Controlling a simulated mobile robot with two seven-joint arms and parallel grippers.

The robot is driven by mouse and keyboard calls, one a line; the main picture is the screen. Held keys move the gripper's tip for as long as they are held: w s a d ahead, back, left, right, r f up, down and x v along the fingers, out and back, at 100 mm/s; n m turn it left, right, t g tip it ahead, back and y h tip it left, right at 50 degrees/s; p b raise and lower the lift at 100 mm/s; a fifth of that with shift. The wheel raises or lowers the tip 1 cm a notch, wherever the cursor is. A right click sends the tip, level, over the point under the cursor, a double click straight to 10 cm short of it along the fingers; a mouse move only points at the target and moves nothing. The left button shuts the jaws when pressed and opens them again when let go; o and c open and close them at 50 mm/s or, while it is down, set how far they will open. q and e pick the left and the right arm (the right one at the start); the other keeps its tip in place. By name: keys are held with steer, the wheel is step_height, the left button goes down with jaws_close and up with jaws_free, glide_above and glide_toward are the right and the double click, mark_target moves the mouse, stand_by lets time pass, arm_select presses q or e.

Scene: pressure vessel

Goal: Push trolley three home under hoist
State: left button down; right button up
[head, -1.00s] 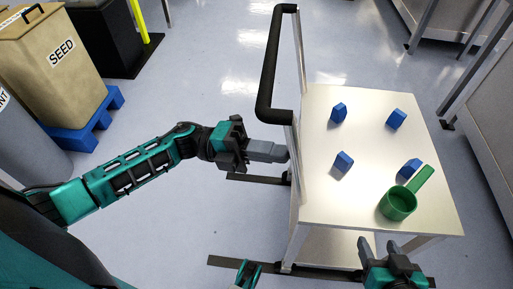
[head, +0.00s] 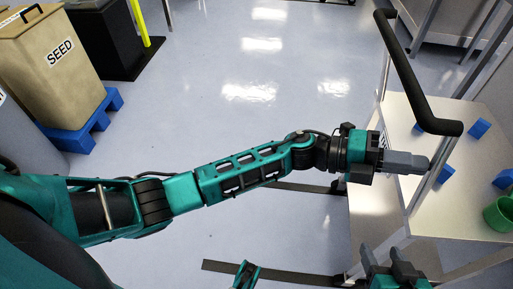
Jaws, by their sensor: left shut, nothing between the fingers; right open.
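The trolley (head: 467,212) is a pale, flat-topped cart at the right, cut off by the frame edge. Its black push handle (head: 408,75) stands on metal posts at its near left side. My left gripper (head: 428,164) is shut and empty, its arm stretched out from the left. Its fingertips overlap a handle post; I cannot tell for sure whether they touch. My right gripper (head: 388,260) is open and empty at the bottom, near the trolley's front corner. A label on the trolley is mostly hidden, so its number is unreadable. No hoist is visible.
Dark floor strips (head: 270,275) run beside the trolley. A SEED bin (head: 52,70) on a blue pallet (head: 82,135) stands upper left. The floor in the upper middle is clear.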

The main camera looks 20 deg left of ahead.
arm_select(q)
steer(key=d, duration=0.2)
steer(key=shift+w+d+b, duration=0.3)
steer(key=shift+w, duration=0.05)
steer(key=shift+r, duration=0.1)
steer(key=v, duration=1.4)
steer(key=shift+a, duration=0.25)
